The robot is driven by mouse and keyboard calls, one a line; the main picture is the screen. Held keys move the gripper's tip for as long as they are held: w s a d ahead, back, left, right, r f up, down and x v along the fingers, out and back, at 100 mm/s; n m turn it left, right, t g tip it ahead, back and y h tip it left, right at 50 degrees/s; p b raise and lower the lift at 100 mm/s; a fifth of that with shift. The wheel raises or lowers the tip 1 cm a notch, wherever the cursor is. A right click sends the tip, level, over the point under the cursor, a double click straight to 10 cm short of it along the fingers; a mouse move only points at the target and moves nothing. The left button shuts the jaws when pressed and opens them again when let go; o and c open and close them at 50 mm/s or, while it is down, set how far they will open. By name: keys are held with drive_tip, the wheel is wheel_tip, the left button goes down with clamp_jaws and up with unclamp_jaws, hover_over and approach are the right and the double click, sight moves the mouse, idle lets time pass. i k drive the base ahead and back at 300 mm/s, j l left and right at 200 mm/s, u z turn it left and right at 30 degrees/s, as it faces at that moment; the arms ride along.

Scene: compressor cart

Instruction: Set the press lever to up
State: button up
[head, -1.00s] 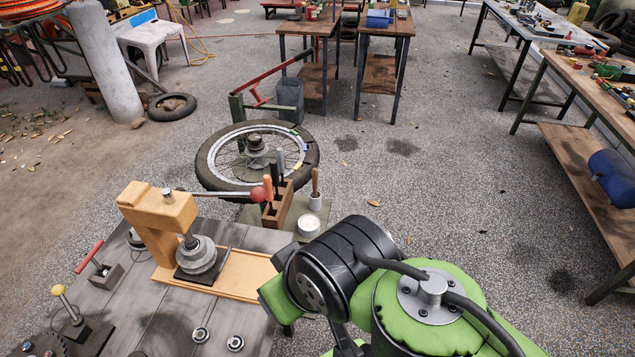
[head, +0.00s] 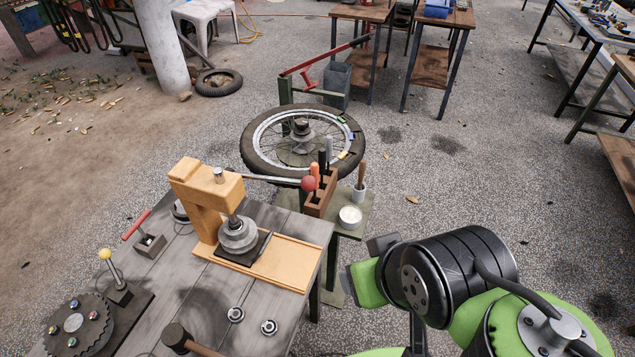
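The wooden press (head: 205,190) stands on the grey workbench in the head view, with a round metal ram end (head: 238,233) over a dark plate. Its press lever (head: 270,180) is a thin metal rod ending in a red ball (head: 308,183). The lever sticks out to the right from the press head and looks roughly level; its exact angle is hard to tell from above. My green and black arm is at the lower right, apart from the press. My gripper's fingers do not show.
The workbench (head: 185,290) also holds a red-handled lever (head: 136,226), a yellow-knobbed lever (head: 106,256), a toothed disc (head: 75,322) and a mallet (head: 176,338). Behind the press are a tool block (head: 320,197), a white tin (head: 350,217) and a spoked wheel (head: 262,165). Open floor lies right.

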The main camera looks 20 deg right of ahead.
sight(308, 184)
drive_tip(key=l+u, duration=0.15)
drive_tip(key=u, duration=0.3)
drive_tip(key=l+u, duration=0.15)
drive_tip(key=u, duration=0.25)
drive_tip(key=l+u, duration=0.15)
drive_tip(key=u, duration=0.3)
drive_tip(key=l+u, duration=0.15)
drive_tip(key=u, duration=0.3)
drive_tip(key=k, duration=0.05)
